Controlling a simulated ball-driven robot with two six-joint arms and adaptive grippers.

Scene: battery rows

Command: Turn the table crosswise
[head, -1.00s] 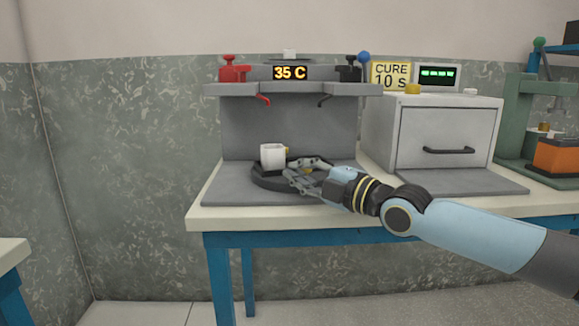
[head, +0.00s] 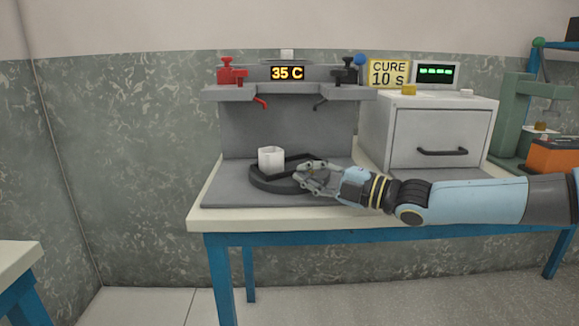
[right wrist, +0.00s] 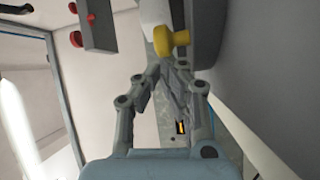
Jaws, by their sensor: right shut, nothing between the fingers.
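The table is a dark round turntable (head: 262,184) on the grey bench plate, under the overhang of the grey fixture. A white block-like cup (head: 271,159) stands upright on its back left part. My right gripper (head: 306,178) is at the turntable's right front side, shut and empty, and hides part of it. In the right wrist view, a yellow knob (right wrist: 170,40) is just beyond the fingertips (right wrist: 172,75), beside the dark turntable side (right wrist: 207,35). I cannot tell whether fingers and knob touch. My left gripper is not in view.
The fixture has a red clamp (head: 231,72), a black clamp (head: 347,71) and a "35 C" display (head: 287,73). A grey oven (head: 440,135) with a "CURE 10 s" sign (head: 388,73) stands right. The bench's front left is clear.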

